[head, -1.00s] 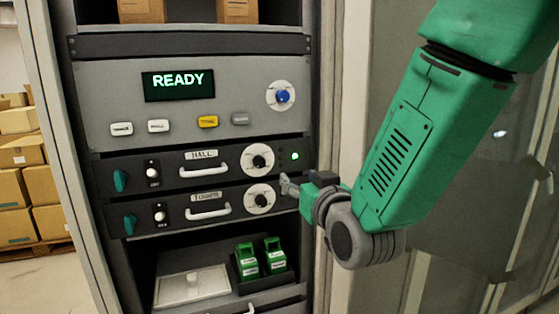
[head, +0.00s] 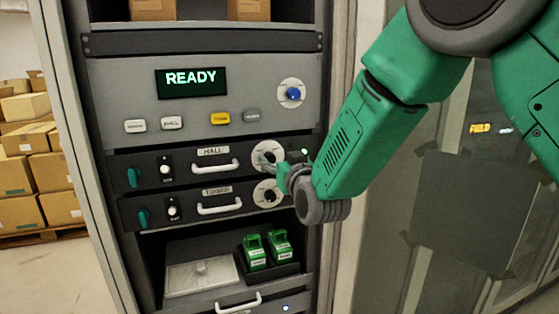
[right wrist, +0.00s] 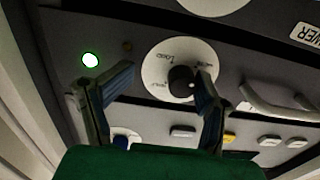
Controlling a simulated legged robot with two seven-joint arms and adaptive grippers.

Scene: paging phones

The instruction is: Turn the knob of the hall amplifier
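The hall amplifier (head: 190,166) is a dark rack unit labelled HALL. Its black knob sits on a white dial (head: 262,146), partly covered by my right gripper (head: 278,173) in the head view. In the right wrist view, turned upside down, the black knob (right wrist: 182,82) on the white dial (right wrist: 155,68) appears between the two fingers of my open right gripper (right wrist: 160,85), closer to the right-hand finger. I cannot tell whether a finger touches it. A lit green lamp (right wrist: 90,60) is beside the dial. My left gripper is not in view.
The tower amplifier (head: 190,204), with a similar dial, is directly below. Above is a grey panel with a READY display (head: 191,82), a blue knob (head: 293,93) and several buttons. Green devices (head: 256,254) stand on the shelf below. Cartons (head: 40,170) stand left of the rack.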

